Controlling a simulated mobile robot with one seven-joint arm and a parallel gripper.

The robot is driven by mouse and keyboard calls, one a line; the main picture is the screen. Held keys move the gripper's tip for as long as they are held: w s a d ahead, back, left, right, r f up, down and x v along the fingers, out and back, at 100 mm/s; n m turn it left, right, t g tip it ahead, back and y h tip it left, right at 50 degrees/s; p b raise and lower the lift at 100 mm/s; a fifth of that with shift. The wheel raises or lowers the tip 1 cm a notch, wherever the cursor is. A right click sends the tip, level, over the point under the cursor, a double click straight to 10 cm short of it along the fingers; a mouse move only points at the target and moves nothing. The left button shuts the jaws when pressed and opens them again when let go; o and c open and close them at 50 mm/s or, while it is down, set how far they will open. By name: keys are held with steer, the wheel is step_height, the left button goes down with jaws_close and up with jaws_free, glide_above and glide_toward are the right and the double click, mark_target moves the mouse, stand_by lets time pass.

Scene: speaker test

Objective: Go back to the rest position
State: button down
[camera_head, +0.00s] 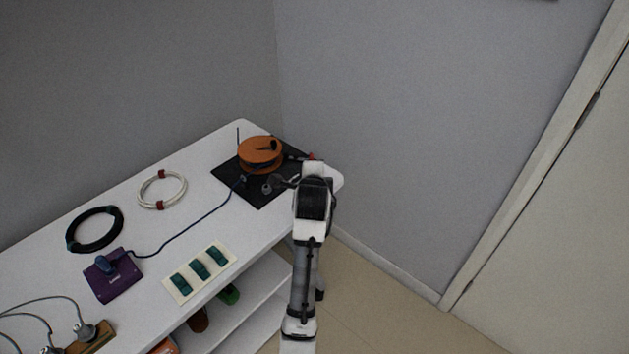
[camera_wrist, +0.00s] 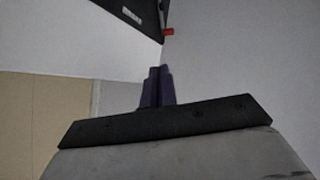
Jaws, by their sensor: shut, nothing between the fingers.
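My gripper (camera_wrist: 159,70) shows in the wrist view as two dark purple fingers pressed together with nothing between them. The fingers point at the white top's edge, beside a dark surface at the upper left and a small red piece (camera_wrist: 169,32). In the head view my arm reaches up from the bottom centre to the right end of the white shelf unit (camera_head: 150,215). The fingers cannot be made out there. Left of my arm's upper end, an orange reel (camera_head: 262,150) sits on a black mat (camera_head: 262,198).
A purple box (camera_head: 112,284) with a blue cable, a black coil (camera_head: 72,240), a white coil (camera_head: 141,194) and a cream panel (camera_head: 227,262) with green switches lie on the top. Grey plugs (camera_head: 85,330) are at lower left. Walls stand behind; floor (camera_head: 385,310) right of my arm is clear.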

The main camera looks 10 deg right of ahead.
steer(key=shift+s+r, duration=0.25)
steer(key=shift+s, duration=0.25)
